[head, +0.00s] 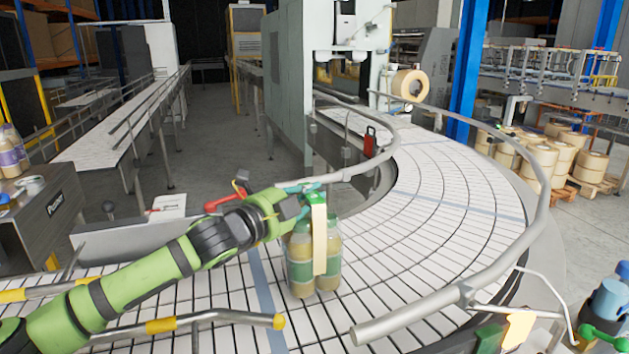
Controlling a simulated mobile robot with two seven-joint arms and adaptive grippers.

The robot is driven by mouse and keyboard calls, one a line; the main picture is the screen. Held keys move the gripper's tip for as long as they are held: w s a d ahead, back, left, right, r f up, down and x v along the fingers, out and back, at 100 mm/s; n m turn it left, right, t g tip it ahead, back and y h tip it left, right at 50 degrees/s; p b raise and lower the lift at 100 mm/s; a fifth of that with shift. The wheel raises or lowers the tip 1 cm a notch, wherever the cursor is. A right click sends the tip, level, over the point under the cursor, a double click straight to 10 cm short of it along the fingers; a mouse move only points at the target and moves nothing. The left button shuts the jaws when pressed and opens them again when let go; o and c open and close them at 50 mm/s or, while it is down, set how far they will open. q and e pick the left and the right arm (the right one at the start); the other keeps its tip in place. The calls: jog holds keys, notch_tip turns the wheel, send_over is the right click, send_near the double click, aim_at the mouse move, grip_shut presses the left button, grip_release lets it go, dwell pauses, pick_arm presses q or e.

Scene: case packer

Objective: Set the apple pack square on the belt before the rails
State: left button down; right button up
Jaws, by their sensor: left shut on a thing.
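The apple pack (301,268) is a group of clear bottles with yellow-brown contents, with a cream strip down its near side. It is upright over the white curved belt (385,250), just right of a blue-grey cross band; I cannot tell whether its base touches. My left gripper (305,190) is shut on the top of the pack and hides its upper part. The outer rail (440,298) begins right of the pack, and the inner rail (352,168) is behind it. Green and teal parts at the lower right corner may belong to my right gripper (605,310); its jaws are unclear.
Yellow-tipped bars (215,319) cross the belt's near left side. A dark stand (50,215) with bottles is at the left edge. A tall grey machine (290,75) stands at the belt's far end. The curved belt beyond the pack is clear.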

pick_arm(q)
jog(key=shift+f+p, duration=0.4)
jog(key=shift+f, duration=0.65)
jog(key=c, duration=1.3)
grip_release()
jog(key=shift+f, duration=0.3)
jog(key=shift+s, duration=0.1)
jog(key=shift+r, duration=0.2)
jog(key=p+v, duration=0.1)
jog(key=v, duration=1.1)
